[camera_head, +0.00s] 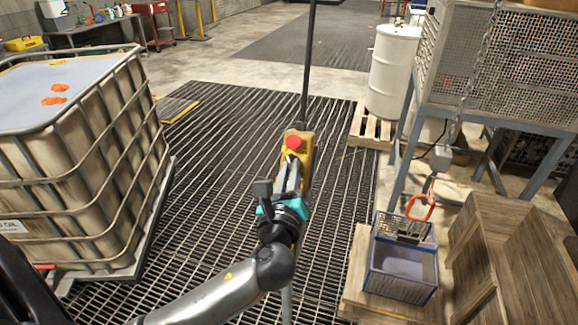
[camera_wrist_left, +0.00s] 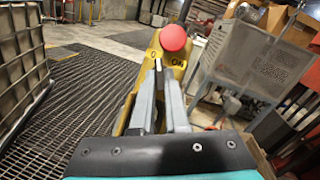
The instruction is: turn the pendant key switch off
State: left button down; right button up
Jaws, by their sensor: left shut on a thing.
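The yellow pendant (camera_head: 307,151) hangs upright from a dark pole in the middle of the head view, with a red mushroom button (camera_head: 293,142) near its top. In the left wrist view the pendant (camera_wrist_left: 179,73) shows marks "0" and "ON" below the red button (camera_wrist_left: 173,37). My left gripper (camera_head: 290,168) is in front of the pendant's face. Its fingers (camera_wrist_left: 158,66) are shut on the key just below the marks. The fingers hide most of the key, so its exact angle is unclear. My right gripper is not in view.
A caged liquid tank (camera_head: 95,150) stands at the left. A white drum (camera_head: 393,72) on a pallet and a perforated metal cabinet (camera_head: 500,62) stand at the right. A blue crate (camera_head: 401,283) and wooden boxes (camera_head: 515,262) are at the lower right. Grating floor around the pendant is clear.

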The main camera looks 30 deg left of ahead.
pick_arm(q)
jog(key=shift+n+g+y, duration=0.3)
jog(key=shift+n+y, duration=0.1)
jog(key=shift+n, duration=0.4)
jog(key=c, duration=0.9)
grip_release()
jog(key=shift+d, duration=0.1)
jog(key=p+v, duration=0.1)
jog(key=v, duration=1.4)
jog(key=shift+s, duration=0.15)
